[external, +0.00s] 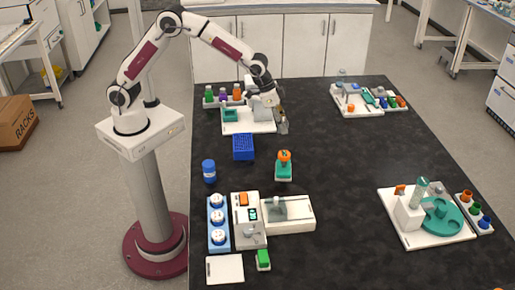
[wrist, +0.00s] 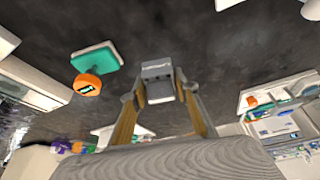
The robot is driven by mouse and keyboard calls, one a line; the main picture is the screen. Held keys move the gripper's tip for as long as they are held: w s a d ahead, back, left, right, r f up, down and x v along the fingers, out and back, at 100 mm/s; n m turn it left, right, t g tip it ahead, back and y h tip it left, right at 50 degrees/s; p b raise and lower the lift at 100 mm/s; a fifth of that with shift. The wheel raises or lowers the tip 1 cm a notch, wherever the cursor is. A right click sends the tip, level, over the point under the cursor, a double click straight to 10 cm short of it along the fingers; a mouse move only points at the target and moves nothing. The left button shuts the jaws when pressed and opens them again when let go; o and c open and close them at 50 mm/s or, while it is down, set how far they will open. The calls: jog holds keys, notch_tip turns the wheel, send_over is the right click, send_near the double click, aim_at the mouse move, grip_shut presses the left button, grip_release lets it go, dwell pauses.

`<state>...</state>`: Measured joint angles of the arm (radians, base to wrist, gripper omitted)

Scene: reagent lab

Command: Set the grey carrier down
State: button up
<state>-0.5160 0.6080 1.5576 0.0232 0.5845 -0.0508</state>
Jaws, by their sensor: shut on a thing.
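The grey carrier (external: 283,127) is small and hangs at the fingertips of my gripper (external: 281,113) in the external view, near the back middle of the dark bench. In the wrist view the grey carrier (wrist: 157,72) sits between the two tan fingers of my gripper (wrist: 160,97), which is shut on it. Its lower part is hard to make out, and I cannot tell whether it touches the bench top.
A teal stand with an orange top (external: 284,168) is in front of the carrier. A blue rack (external: 243,147) and a white station (external: 237,127) are to its left. A white tray of parts (external: 345,102) is at the back right. The bench centre right (external: 350,150) is clear.

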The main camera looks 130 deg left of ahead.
jog(key=shift+w+d, duration=0.1)
jog(key=shift+d, duration=0.6)
jog(key=d+n, duration=0.2)
jog(key=d, duration=1.9)
jog(key=shift+r+n+g+y, duration=0.15)
jog(key=shift+n+g+y, duration=0.15)
jog(key=shift+y, duration=0.1)
send_over(251, 179)
jog(key=d, duration=0.1)
jog(key=shift+s+f, duration=0.2)
jog(key=shift+f, duration=1.4)
jog(key=shift+s+f, duration=0.2)
jog(key=shift+f, duration=1.35)
jog(key=shift+f, duration=1.85)
jog(key=shift+f, duration=0.2)
